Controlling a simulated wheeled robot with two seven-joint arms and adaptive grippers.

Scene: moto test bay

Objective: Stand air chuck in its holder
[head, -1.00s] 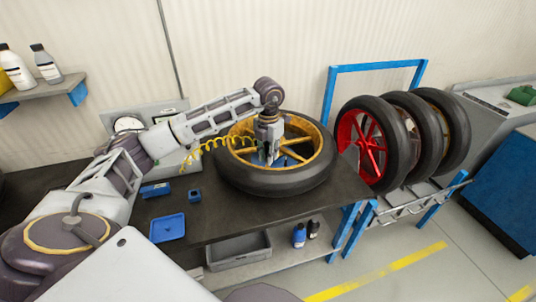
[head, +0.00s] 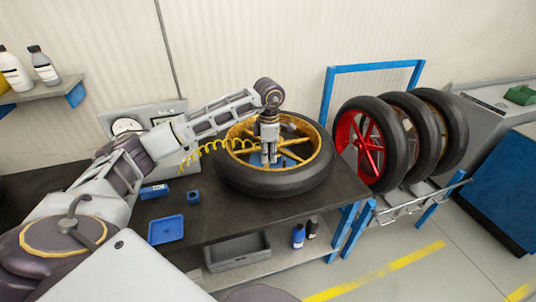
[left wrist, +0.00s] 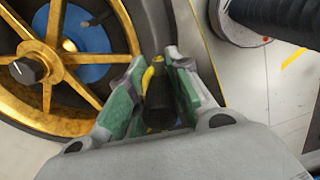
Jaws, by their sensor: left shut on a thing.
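My left gripper (head: 269,160) is over the wheel with gold spokes (head: 322,172) that lies flat on the bench. In the left wrist view the green-padded fingers of the left gripper (left wrist: 157,65) are shut on the air chuck (left wrist: 159,97), a black piece with a yellow end between the pads. In the head view the chuck is too small to tell from the fingers. A yellow coiled hose (head: 212,146) runs from near the gauge panel toward the gripper. A small blue block (head: 193,197), possibly the holder, stands on the bench left of the wheel. My right gripper is not in view.
A blue tray (head: 166,229) and a blue box (head: 154,191) lie on the dark bench (head: 215,222). A gauge panel (head: 165,113) stands behind. Several upright wheels fill a rack at right. A grey bin (head: 238,249) and two bottles are on the lower shelf.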

